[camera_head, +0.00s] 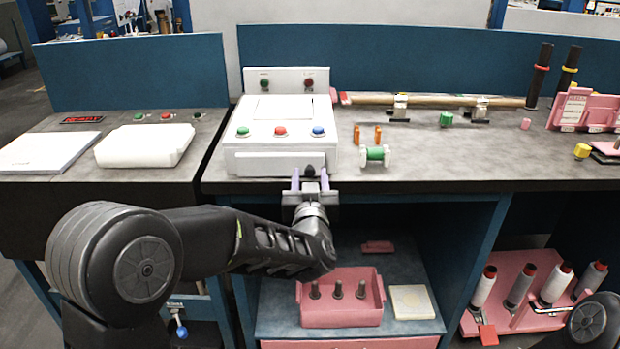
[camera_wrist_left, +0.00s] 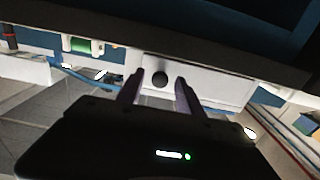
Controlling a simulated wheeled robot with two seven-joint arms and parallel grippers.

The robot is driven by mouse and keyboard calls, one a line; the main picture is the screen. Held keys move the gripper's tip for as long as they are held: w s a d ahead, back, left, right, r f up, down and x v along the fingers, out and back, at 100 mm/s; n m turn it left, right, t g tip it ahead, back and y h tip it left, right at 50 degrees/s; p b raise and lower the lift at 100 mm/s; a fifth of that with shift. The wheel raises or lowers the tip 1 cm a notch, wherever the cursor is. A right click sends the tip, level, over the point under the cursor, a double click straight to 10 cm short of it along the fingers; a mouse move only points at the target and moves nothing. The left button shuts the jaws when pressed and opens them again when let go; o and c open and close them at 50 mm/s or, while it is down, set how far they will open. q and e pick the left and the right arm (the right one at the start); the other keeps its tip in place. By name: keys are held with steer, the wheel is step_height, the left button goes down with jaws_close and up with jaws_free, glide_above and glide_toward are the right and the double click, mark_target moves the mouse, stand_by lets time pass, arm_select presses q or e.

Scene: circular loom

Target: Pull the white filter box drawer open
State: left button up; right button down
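The white filter box (camera_head: 280,118) stands on the grey worktop, with green, red and blue buttons on its top. Its drawer front (camera_head: 262,163) faces me and looks closed. A dark round knob (camera_wrist_left: 160,78) sits on the white drawer front in the left wrist view. My left gripper (camera_head: 310,177) is at the right part of the drawer front, at the worktop's front edge. Its two fingers are apart, one on each side of the knob, with gaps showing in the left wrist view (camera_wrist_left: 160,85). My right gripper is not in view.
A green spool (camera_head: 375,155) stands just right of the box, near two orange pegs (camera_head: 367,134). A white tray (camera_head: 145,145) lies on the left table. Below the worktop, a pink tray (camera_head: 341,300) with dark pegs sits on a shelf.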

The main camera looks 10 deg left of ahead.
arm_select(q)
jaws_close()
stand_by(1.2)
